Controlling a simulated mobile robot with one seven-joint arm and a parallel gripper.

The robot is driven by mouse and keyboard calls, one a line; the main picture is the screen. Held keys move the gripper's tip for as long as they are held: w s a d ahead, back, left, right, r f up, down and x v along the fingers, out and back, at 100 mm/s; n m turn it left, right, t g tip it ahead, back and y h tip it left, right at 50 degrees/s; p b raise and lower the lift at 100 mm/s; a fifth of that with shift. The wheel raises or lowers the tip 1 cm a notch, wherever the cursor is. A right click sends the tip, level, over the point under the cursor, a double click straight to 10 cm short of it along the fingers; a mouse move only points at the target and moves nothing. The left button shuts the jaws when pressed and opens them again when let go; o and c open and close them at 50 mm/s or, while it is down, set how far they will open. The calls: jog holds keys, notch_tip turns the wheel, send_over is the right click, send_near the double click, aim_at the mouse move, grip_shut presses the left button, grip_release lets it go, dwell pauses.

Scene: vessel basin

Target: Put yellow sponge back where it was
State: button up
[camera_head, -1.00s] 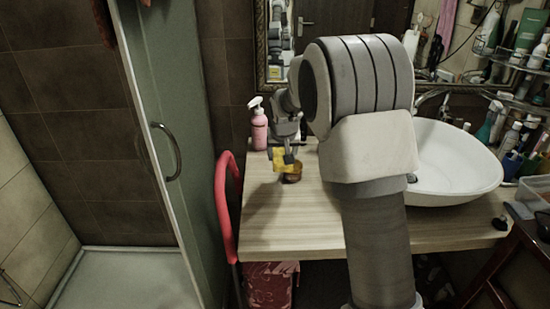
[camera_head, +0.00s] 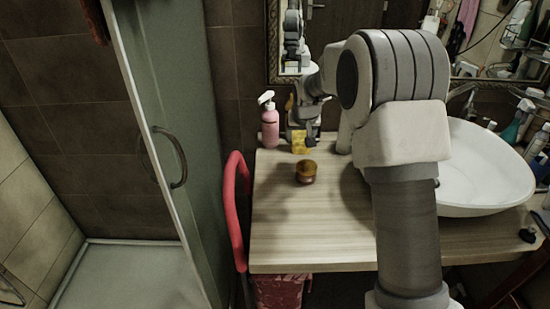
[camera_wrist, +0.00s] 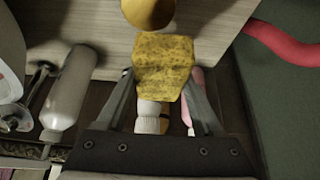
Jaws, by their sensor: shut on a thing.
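The yellow sponge (camera_head: 299,143) is in my gripper (camera_head: 304,136), near the back of the wooden counter, beyond a small brown jar. In the wrist view the sponge (camera_wrist: 164,62) is a speckled yellow block pinched between the two fingers of my gripper (camera_wrist: 162,82). It looks close to the counter's back edge; I cannot tell whether it touches the wood.
The brown-lidded jar (camera_head: 306,172) stands just in front of the sponge. A pink pump bottle (camera_head: 269,124) stands to the left. A grey bottle (camera_wrist: 72,88) shows in the wrist view. The white basin (camera_head: 480,175) is right; the front-left counter (camera_head: 290,235) is clear.

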send_over(273, 161)
jog(key=s, duration=0.2)
notch_tip(273, 161, down, 5)
jog(key=shift+f, duration=0.15)
jog(key=shift+w+f, duration=0.1)
jog(key=shift+f, duration=1.85)
jog(key=shift+f+b, duration=0.15)
jog(key=shift+b, duration=0.2)
jog(key=o, duration=1.3)
